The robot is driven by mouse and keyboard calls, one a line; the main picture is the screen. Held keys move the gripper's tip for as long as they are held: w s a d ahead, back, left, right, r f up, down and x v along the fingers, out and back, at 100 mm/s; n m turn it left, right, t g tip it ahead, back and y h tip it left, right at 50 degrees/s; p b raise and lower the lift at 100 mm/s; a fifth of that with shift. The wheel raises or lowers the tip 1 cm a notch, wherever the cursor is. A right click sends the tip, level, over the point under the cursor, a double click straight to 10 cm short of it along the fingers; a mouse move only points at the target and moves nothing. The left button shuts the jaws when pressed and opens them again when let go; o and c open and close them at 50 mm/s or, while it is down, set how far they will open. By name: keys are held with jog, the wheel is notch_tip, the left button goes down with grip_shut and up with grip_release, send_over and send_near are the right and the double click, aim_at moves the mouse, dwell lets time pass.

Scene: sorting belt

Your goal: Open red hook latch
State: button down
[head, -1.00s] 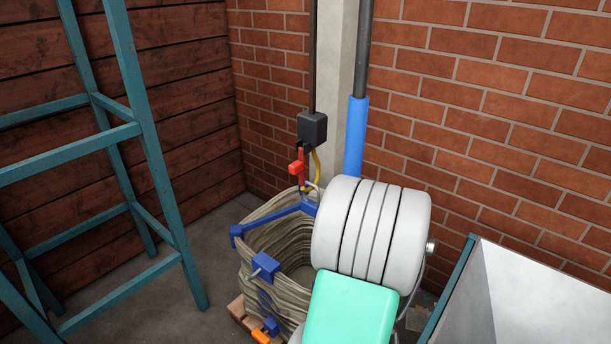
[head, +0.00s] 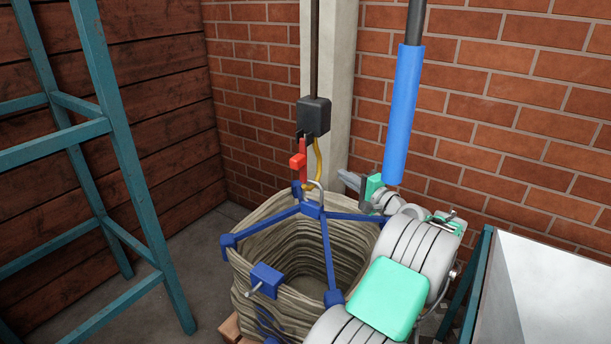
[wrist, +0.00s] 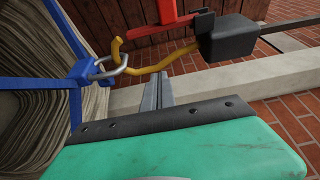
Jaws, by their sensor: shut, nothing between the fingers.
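The red latch (head: 298,164) hangs beside the yellow hook (head: 318,158), under a black block (head: 313,117). In the wrist view the red latch (wrist: 172,16) runs along the top, and the yellow hook (wrist: 185,60) curves toward a steel shackle (wrist: 110,66). The hook's bend overlaps the shackle, which sits on a blue four-armed frame (head: 312,210) over a bag. My gripper (head: 348,180) is shut and empty, to the right of the hook and shackle. Its fingers (wrist: 157,82) point toward the hook in the wrist view, apart from the red latch.
The ribbed bag (head: 250,255) stands open below the frame. A blue-sleeved pole (head: 404,115) hangs close to my wrist. A concrete post (head: 335,80) and brick wall (head: 500,120) stand behind. A teal metal stand (head: 125,150) is at left; a grey box (head: 555,285) is at right.

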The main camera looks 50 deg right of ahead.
aim_at(299, 164)
jog(key=x, duration=1)
jog(key=shift+w+a+r+p, duration=0.1)
jog(key=shift+w+a+p, duration=0.2)
jog(key=shift+a+p, duration=0.05)
jog(key=a, duration=0.4)
jog(key=shift+s, duration=0.25)
